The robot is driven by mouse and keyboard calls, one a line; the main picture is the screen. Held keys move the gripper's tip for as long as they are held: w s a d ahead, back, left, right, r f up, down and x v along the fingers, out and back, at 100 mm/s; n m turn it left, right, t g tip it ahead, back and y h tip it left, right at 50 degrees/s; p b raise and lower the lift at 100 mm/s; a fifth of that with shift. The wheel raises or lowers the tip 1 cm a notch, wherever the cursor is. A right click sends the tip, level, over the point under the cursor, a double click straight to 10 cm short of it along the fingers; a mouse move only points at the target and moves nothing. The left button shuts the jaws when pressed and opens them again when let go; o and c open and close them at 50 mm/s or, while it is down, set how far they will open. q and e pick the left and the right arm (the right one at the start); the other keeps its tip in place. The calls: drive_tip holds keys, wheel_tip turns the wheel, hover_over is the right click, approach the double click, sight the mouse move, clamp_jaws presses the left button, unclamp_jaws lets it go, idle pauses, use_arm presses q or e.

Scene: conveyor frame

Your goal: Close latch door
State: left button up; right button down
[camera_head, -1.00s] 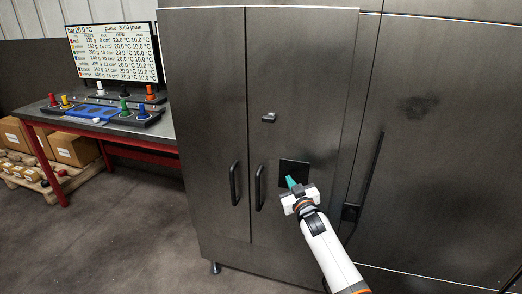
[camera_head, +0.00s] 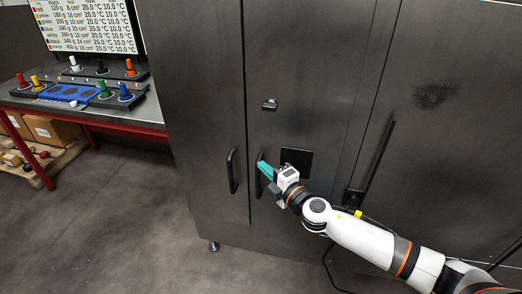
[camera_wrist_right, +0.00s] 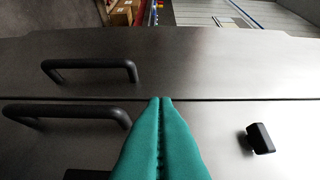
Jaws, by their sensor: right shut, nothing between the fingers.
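A dark grey metal cabinet has a left door (camera_head: 200,100) and a right door (camera_head: 300,60), which look flush along a thin seam. A small latch knob (camera_head: 269,105) sits on the right door; it shows as a black knob at the right of the right wrist view (camera_wrist_right: 262,138). The left door has a bar handle (camera_head: 231,171) and the right door another (camera_head: 258,188). My right gripper (camera_head: 262,167) is shut and empty, its teal fingertips in front of the right door's handle. In the right wrist view its tips (camera_wrist_right: 161,99) overlap the seam. My left gripper is out of view.
A black square panel (camera_head: 297,160) is on the right door. A long vertical handle (camera_head: 378,160) is on the cabinet front further right. A red-framed table (camera_head: 130,125) with coloured weights and a screen (camera_head: 85,25) stands at the left. The floor before the cabinet is clear.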

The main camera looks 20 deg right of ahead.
drive_tip(key=w, duration=0.4)
drive_tip(key=w+d, duration=0.1)
drive_tip(key=w, duration=0.2)
drive_tip(key=shift+b, duration=0.3)
drive_tip(key=shift+s+a, duration=0.1)
